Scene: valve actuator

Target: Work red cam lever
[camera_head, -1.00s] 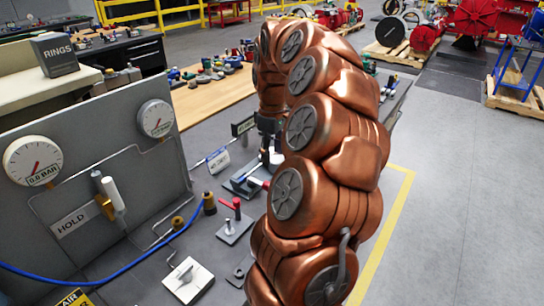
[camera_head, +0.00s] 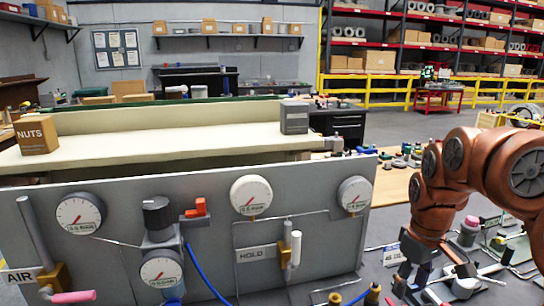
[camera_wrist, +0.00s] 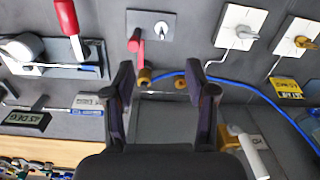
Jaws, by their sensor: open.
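My gripper (camera_wrist: 161,78) is open and empty in the wrist view, its two dark fingers spread above the grey bench. A larger red handle (camera_wrist: 67,16) rises over a steel fixture at the upper left of the wrist view. I cannot tell for sure which one is the cam lever. In the head view my gripper (camera_head: 408,279) is low at the right, partly hidden by my copper arm. An orange-red lever (camera_head: 196,208) sits on the gauge panel.
The upright gauge panel (camera_head: 215,255) stands left of my arm. White plates with a silver lever (camera_wrist: 240,26) and a brass lever (camera_wrist: 297,38) lie to the right in the wrist view. A blue hose (camera_wrist: 235,84) crosses the bench near the fingers.

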